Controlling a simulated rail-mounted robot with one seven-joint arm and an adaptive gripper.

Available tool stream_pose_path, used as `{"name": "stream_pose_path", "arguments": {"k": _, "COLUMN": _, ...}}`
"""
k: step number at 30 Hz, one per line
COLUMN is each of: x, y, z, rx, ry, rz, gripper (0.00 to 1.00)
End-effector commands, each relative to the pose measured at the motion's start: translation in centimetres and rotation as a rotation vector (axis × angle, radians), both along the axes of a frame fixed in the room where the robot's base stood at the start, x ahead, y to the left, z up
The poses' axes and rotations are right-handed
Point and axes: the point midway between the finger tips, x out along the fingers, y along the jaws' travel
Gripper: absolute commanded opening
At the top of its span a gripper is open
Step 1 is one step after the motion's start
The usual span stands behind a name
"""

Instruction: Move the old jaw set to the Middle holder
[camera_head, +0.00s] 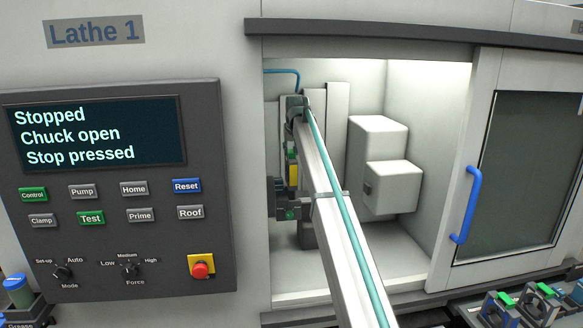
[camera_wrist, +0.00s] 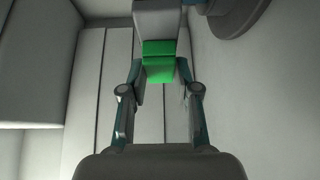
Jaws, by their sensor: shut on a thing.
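In the wrist view my gripper (camera_wrist: 159,82) is shut on a jaw set (camera_wrist: 159,62), a block with a bright green part and a grey part beyond it. The two fingers press on its sides. In the head view my arm reaches through the open doorway into Lathe 1, and its far end is small and partly hidden there. Small green and dark parts show beside it at the left of the opening; I cannot tell which belong to the held jaw set. I cannot tell which holder is the Middle one.
A dark round part (camera_wrist: 236,14) is close at the upper right in the wrist view. The lathe door (camera_head: 525,165) is slid right. A pale stepped housing (camera_head: 380,150) stands inside. Other green-topped jaw sets (camera_head: 497,307) stand at the lower right. The control panel (camera_head: 120,235) reads stopped, chuck open.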

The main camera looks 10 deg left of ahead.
Motion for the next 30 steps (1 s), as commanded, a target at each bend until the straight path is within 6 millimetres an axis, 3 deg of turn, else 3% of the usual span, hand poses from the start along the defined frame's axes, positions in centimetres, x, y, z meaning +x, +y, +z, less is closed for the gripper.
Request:
{"name": "stream_pose_path", "arguments": {"k": 3, "x": 0.1, "y": 0.0, "z": 3.1, "rx": 0.000, "ry": -0.001, "rz": 0.000, "gripper": 0.00}}
{"name": "stream_pose_path", "arguments": {"k": 9, "x": 0.0, "y": 0.0, "z": 5.6, "rx": 0.000, "ry": -0.001, "rz": 0.000, "gripper": 0.00}}
{"name": "stream_pose_path", "arguments": {"k": 30, "x": 0.0, "y": 0.0, "z": 9.3, "rx": 0.001, "ry": -0.002, "rz": 0.000, "gripper": 0.00}}
